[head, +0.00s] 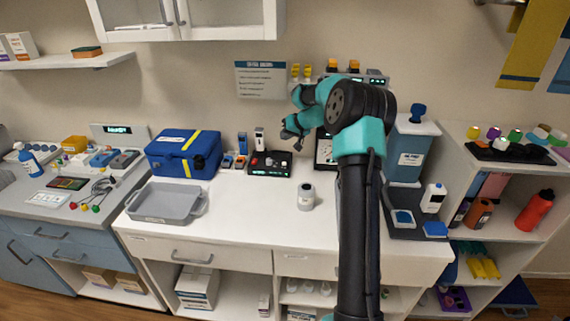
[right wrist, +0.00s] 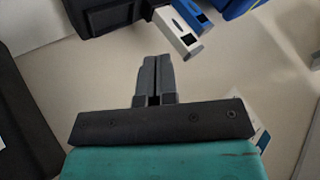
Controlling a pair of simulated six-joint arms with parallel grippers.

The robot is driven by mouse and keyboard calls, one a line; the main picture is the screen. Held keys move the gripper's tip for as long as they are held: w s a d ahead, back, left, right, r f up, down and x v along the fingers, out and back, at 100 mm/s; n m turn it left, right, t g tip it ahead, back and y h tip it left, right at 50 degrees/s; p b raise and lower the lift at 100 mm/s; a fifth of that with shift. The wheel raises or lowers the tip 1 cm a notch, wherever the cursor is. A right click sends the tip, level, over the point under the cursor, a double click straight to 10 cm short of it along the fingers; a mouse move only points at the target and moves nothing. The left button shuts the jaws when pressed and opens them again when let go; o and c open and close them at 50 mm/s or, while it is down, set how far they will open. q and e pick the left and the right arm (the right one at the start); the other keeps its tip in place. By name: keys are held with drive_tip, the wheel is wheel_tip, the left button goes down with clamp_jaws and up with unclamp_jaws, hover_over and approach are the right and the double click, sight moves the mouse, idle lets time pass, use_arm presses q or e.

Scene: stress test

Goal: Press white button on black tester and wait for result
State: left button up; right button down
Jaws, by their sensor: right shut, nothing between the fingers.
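The black tester (head: 269,171) sits toward the back of the white counter in the head view, with a red spot and small pale spots on its top. The white button is too small to single out surely. My right gripper (head: 288,131) is above and slightly right of the tester, apart from it. In the right wrist view its two fingers (right wrist: 156,72) are shut together with nothing between them. A dark body (right wrist: 100,16) at the top of that view may be the tester. My left gripper is in neither view.
A white and black upright device (head: 259,137) stands at the tester's back. A blue case (head: 183,152) and grey tray (head: 166,202) are left of it. The front middle counter is clear.

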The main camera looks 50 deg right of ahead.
sight(285, 162)
drive_tip(key=shift+f, duration=0.1)
drive_tip(key=shift+f, duration=4.35)
drive_tip(key=shift+f, duration=0.1)
drive_tip(key=shift+f, duration=0.25)
drive_tip(key=shift+f, duration=0.5)
drive_tip(key=shift+r, duration=0.9)
drive_tip(key=shift+r, duration=0.15)
drive_tip(key=shift+r, duration=2.35)
